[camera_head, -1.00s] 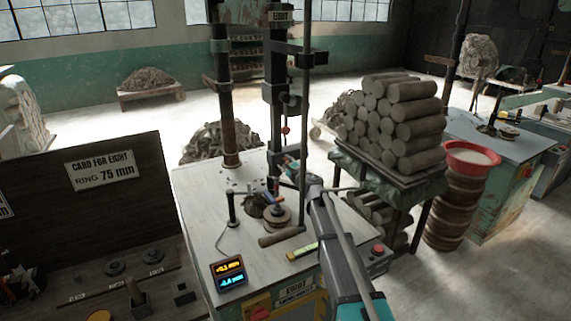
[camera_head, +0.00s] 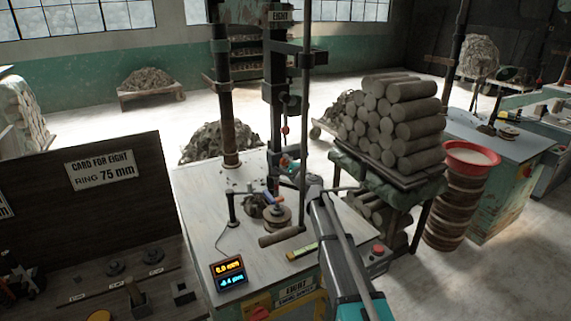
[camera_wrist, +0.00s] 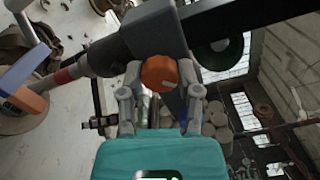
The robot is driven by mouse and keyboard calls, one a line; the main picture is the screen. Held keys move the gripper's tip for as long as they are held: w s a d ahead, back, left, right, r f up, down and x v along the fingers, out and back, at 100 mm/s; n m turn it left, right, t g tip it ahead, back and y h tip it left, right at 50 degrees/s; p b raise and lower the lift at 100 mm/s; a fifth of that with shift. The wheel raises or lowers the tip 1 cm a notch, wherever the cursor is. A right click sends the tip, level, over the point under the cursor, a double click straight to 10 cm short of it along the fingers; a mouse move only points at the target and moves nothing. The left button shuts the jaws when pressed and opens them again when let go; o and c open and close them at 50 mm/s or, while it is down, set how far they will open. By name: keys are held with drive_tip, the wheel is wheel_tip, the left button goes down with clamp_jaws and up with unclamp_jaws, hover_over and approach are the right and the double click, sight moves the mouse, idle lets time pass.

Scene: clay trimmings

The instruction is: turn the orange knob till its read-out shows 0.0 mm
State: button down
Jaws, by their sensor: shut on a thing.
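In the head view my arm reaches up to the machine's column, and my gripper is small there, so the knob is hard to make out. The read-out (camera_head: 229,272) stands on the left of the bench. Its upper orange line looks like 0.0 mm. Its lower blue line looks like -0.4, but the digits are small.
The machine's bench (camera_head: 205,215) carries a round workpiece (camera_head: 277,218), a roller and a thin upright rod close to my arm. A stack of clay cylinders (camera_head: 395,120) stands to the right, near a red basin (camera_head: 471,153). A dark card board (camera_head: 70,200) stands at the left.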

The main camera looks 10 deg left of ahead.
drive_tip(key=shift+c, duration=1.5)
unclamp_jaws()
drive_tip(key=shift+s, duration=0.1)
drive_tip(key=v, duration=1.1)
drive_tip(key=shift+s+d, duration=0.2)
drive_tip(key=shift+d, duration=0.1)
drive_tip(key=shift+s+r, duration=0.1)
